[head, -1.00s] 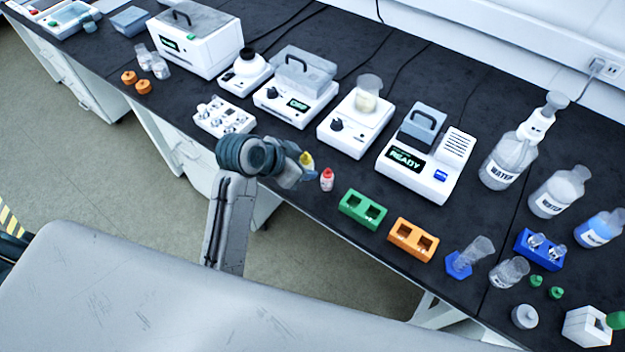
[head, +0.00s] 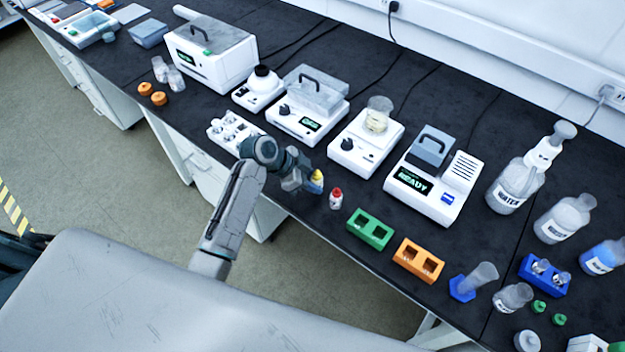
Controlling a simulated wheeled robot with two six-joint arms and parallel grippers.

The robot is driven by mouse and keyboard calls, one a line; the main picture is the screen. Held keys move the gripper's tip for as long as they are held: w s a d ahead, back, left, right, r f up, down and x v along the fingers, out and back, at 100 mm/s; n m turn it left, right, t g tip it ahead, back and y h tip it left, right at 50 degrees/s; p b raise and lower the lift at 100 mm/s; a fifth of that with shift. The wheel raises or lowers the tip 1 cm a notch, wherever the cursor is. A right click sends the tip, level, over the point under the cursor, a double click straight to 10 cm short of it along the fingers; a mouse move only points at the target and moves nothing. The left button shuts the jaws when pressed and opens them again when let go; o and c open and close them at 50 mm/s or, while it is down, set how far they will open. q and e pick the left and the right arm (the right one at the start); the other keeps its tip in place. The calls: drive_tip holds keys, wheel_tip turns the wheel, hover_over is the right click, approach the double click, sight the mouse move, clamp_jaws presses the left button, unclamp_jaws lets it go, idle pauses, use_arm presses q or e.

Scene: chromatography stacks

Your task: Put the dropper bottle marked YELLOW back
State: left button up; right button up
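A small dropper bottle with a yellow cap (head: 317,175) is at the fingers of my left gripper (head: 306,184), near the front edge of the dark bench. Its label is too small to read, and the gripper partly hides its body. I cannot tell whether the fingers are closed on it or whether it touches the bench. A red-capped dropper bottle (head: 336,198) stands upright just right of it. A green two-hole block (head: 371,230) and an orange two-hole block (head: 418,260) sit farther right. My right gripper is not in view.
A white rack with several wells (head: 235,131) lies behind my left wrist. Behind the bottles stand a white stirrer with a beaker (head: 365,142) and a device showing READY (head: 432,185). The bench's front edge is close to the gripper.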

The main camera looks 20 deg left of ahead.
use_arm(q)
drive_tip(key=shift+w+a+f, duration=0.15)
drive_tip(key=shift+w+a, duration=0.15)
drive_tip(key=shift+w, duration=0.4)
wheel_tip(320, 180, down, 3)
drive_tip(key=shift+r+p, duration=0.1)
drive_tip(key=shift+p, duration=0.7)
drive_tip(key=shift+f, duration=0.4)
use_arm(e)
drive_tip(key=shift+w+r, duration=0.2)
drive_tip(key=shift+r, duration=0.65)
use_arm(q)
drive_tip(key=o, duration=0.5)
drive_tip(key=shift+o, duration=0.2)
